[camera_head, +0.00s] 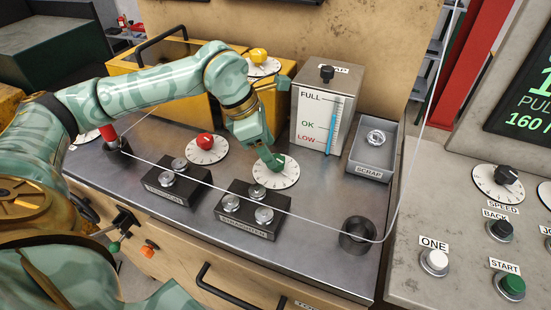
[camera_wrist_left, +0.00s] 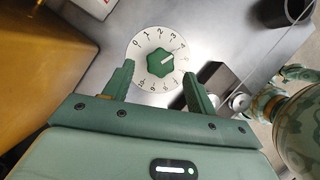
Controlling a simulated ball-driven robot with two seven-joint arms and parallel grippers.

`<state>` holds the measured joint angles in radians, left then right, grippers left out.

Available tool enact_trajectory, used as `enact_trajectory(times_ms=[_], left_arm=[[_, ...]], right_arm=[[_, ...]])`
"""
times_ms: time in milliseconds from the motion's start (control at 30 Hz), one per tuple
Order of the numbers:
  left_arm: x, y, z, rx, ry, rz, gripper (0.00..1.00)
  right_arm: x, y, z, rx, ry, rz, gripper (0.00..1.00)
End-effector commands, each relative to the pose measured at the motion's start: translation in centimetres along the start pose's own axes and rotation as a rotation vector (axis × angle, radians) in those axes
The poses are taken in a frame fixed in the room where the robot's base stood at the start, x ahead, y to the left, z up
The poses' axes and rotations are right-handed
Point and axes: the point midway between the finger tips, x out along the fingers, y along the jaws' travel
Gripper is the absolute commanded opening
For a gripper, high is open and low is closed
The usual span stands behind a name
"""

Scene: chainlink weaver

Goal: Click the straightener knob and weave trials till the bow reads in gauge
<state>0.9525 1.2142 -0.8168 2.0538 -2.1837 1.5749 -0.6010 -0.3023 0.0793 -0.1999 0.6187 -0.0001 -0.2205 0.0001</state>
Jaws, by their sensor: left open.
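The green straightener knob (camera_head: 277,162) sits on a white numbered dial (camera_head: 290,178) on the grey bench. In the left wrist view the knob (camera_wrist_left: 160,62) shows between the fingertips, its white mark pointing right, near the 4. My left gripper (camera_head: 267,155) is open at this knob, its fingers to either side in the wrist view; contact is unclear. The straightener block (camera_head: 233,226) carries several metal rollers in front of the dial. The wire (camera_head: 320,222) runs past the rollers to a dark cup (camera_head: 357,236) and then up. My right gripper is not in view. No bow reading is legible.
A red knob (camera_head: 205,142) and a yellow knob (camera_head: 258,56) have their own dials. A grey FULL/OK/LOW level box (camera_head: 313,74) and a scrap tray (camera_head: 368,173) holding a small metal piece stand behind. START (camera_head: 513,284) and ONE (camera_head: 435,261) buttons and a screen (camera_head: 525,100) are at right.

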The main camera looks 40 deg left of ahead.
Motion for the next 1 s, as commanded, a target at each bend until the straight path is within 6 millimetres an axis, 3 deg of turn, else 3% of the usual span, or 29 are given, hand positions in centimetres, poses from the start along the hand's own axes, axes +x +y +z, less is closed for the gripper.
enact_trajectory(times_ms=[33,200,567,733,1000], left_arm=[[1.2,0.0,-0.1,0.0,0.001,-0.003,0.57],[3.1,0.0,-0.1,0.0,0.001,-0.001,0.57],[3.6,0.0,0.0,0.0,0.0,0.001,0.57],[3.6,0.0,0.0,0.0,0.0,0.001,0.13],[3.3,-0.1,0.1,-0.082,0.001,0.036,0.13]], right_arm=[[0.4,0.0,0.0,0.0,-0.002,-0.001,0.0],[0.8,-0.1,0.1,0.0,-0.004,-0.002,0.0],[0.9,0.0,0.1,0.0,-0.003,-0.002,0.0],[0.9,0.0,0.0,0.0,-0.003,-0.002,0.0],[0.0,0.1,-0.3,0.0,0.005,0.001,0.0]])
